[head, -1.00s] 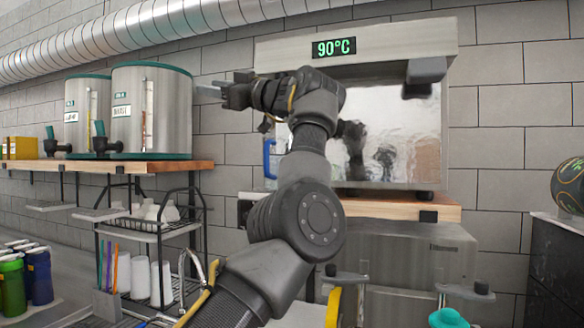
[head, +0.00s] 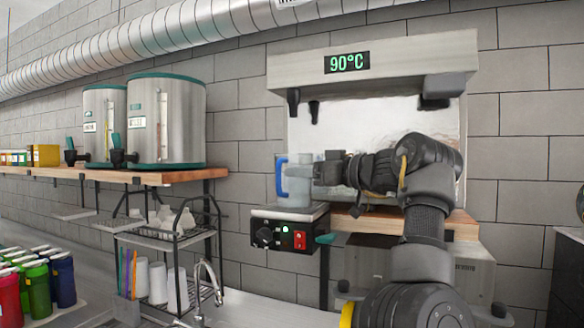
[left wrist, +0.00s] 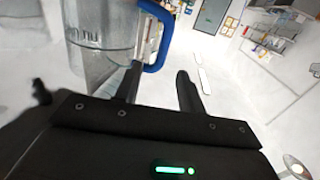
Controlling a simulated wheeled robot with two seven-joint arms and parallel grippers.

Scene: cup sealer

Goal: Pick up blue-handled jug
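The clear jug (head: 299,185) with a blue handle (head: 280,178) stands upright on a small control box below the 90°C machine. Its handle faces left in the head view. My left gripper (head: 322,168) is at the jug's right side. In the left wrist view, the jug (left wrist: 98,38) fills the upper left, with its blue handle (left wrist: 164,45) beyond the fingers. My left gripper (left wrist: 158,80) has its fingers apart. The left finger overlaps the jug in this view; I cannot tell whether it touches. My right gripper is not in view.
The control box (head: 288,238) has a knob and a red switch. The machine (head: 300,75) overhangs the jug, with nozzles pointing down. A wire rack (head: 165,242) with white cups, a tap (head: 207,285) and steel dispensers (head: 166,120) are to the left.

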